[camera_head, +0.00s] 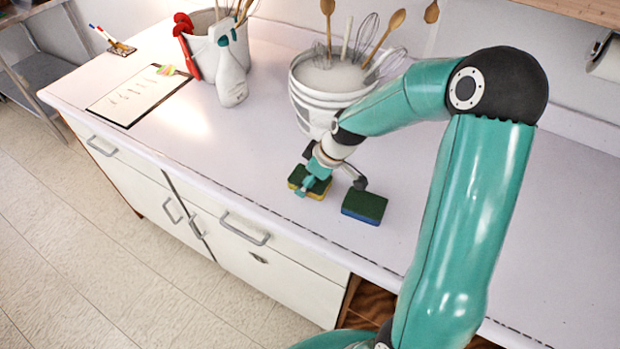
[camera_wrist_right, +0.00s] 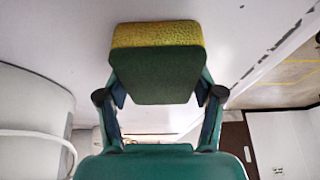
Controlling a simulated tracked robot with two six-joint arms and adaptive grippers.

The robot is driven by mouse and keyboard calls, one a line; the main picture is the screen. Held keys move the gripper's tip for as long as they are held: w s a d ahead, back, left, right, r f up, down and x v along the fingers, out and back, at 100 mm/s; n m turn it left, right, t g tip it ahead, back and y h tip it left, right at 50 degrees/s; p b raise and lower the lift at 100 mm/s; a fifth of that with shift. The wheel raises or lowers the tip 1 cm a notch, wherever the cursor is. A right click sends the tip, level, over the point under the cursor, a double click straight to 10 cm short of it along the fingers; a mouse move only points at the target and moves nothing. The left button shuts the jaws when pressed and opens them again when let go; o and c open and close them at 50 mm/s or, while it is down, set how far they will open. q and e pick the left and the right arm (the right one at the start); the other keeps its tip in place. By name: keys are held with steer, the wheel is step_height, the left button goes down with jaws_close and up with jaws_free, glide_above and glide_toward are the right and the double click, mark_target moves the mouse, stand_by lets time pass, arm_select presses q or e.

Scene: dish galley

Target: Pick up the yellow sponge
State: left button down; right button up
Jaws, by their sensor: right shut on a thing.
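The yellow sponge (camera_head: 317,190) has a green top layer and a yellow lower layer. In the head view it is at the middle of the white counter, partly covered by my right gripper (camera_head: 316,176). In the right wrist view the yellow sponge (camera_wrist_right: 155,65) sits between the two fingers of my right gripper (camera_wrist_right: 160,97), which are shut on its sides. I cannot tell whether the sponge touches the counter. A second sponge (camera_head: 364,206), green on top and blue below, lies on the counter just right of the gripper. My left gripper is not in view.
A white bucket (camera_head: 303,100) with whisks and wooden spoons stands behind the gripper. A spray bottle (camera_head: 231,75), a grey utensil container (camera_head: 203,48) and a clipboard (camera_head: 135,98) are on the left. The counter's front edge is close to the sponges. The right side of the counter is clear.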

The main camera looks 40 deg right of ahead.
steer(key=shift+r+p, duration=0.35)
steer(key=shift+r, duration=0.25)
step_height(320, 180, up, 19)
steer(key=b, duration=0.1)
steer(key=shift+r, duration=0.2)
